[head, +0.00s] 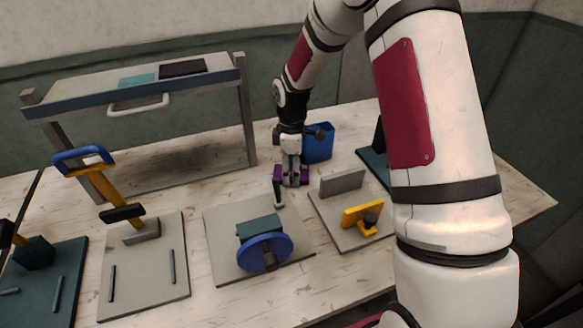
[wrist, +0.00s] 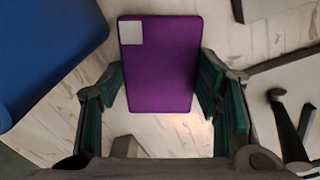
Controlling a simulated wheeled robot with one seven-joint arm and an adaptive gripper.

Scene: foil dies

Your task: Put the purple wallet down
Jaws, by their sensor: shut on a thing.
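The purple wallet (wrist: 160,70) is a flat purple rectangle with a pale square at its upper left corner in the wrist view. My gripper (wrist: 160,95) is shut on it, with green pads against its left and right edges. In the head view the wallet (head: 278,174) shows as small purple parts on both sides of my gripper (head: 291,182), low over the middle of the table. I cannot tell whether the wallet touches the tabletop. Its middle is hidden behind the gripper in the head view.
A blue bin (head: 318,143) stands just behind my gripper. A plate with a blue wheel (head: 264,254) is in front, and a grey plate with a yellow part (head: 362,216) is at right. A raised shelf (head: 90,85) is at back left. Bare table lies left of the gripper.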

